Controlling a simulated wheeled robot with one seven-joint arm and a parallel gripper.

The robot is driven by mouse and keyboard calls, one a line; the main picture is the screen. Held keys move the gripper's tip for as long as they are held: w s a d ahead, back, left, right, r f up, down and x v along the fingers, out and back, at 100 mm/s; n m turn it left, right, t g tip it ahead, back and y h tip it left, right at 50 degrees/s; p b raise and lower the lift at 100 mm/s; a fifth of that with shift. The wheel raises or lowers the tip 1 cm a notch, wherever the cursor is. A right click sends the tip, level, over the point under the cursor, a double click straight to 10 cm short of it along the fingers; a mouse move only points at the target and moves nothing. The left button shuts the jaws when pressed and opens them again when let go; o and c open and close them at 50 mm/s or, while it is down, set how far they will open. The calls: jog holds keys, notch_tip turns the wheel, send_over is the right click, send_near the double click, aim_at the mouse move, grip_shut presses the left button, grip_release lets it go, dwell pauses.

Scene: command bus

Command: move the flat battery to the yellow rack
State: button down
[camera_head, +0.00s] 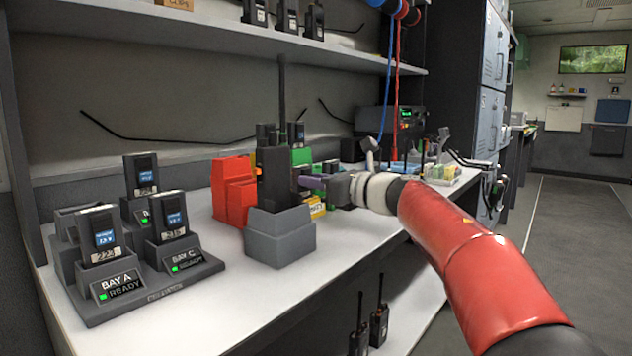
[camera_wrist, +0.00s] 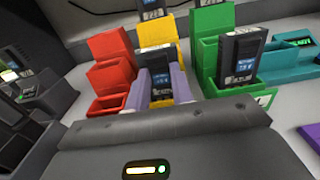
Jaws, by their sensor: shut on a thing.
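My gripper (camera_wrist: 161,88) is shut on a dark battery (camera_wrist: 159,80) with a blue and white label. In the wrist view the battery is upright between the two pale purple fingers, in front of the raised back of the yellow rack (camera_wrist: 156,34). I cannot tell whether its lower end touches the rack. In the head view my gripper (camera_head: 312,183) is behind a black radio in a grey holder, which hides the held battery and most of the yellow rack (camera_head: 317,207).
A red rack (camera_wrist: 108,75) stands left of the yellow one. A green rack (camera_wrist: 208,62) holding another battery (camera_wrist: 240,56) stands right. The grey holder (camera_head: 280,236) is near the front edge. A bay charger (camera_head: 140,292) with several batteries stands left; a shelf (camera_head: 230,32) is above.

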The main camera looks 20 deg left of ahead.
jog(key=shift+f, duration=0.15)
jog(key=c, duration=1.1)
grip_release()
jog(key=shift+c, duration=0.2)
jog(key=b+v, duration=0.1)
jog(key=v, duration=0.6)
jog(key=shift+s+d, duration=0.15)
jog(key=shift+d, duration=0.2)
